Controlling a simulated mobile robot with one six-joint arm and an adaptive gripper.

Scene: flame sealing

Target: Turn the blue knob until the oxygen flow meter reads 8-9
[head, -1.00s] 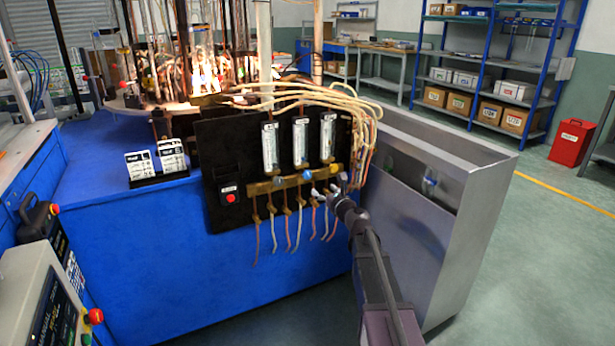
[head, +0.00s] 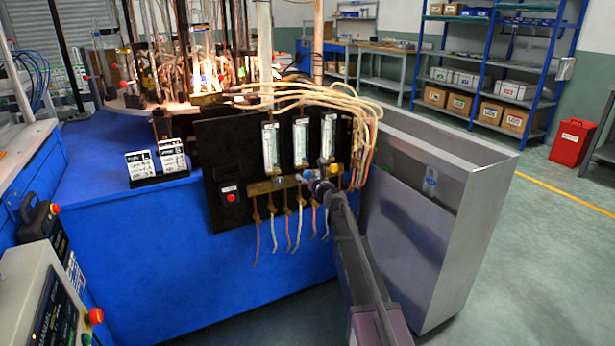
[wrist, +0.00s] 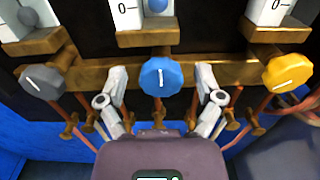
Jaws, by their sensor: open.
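The blue knob (wrist: 161,77) is in the middle of the wrist view, on the brass bar, its white mark pointing about straight up. My gripper (wrist: 162,84) is open, one finger on each side of the knob with a visible gap to it. In the head view my gripper (head: 318,187) is in front of the blue knob (head: 309,175) and partly covers it. The middle flow meter (head: 301,142) stands above the blue knob. In the wrist view its scale (wrist: 129,10) shows a 0 and a blue ball near it; the upper scale is cut off.
A grey knob (wrist: 41,81) is left of the blue one and a yellow knob (wrist: 284,74) is right. Several thin hoses hang below the brass bar (wrist: 90,75). A red button (head: 231,197) is on the black panel. A metal bin (head: 480,220) stands at right.

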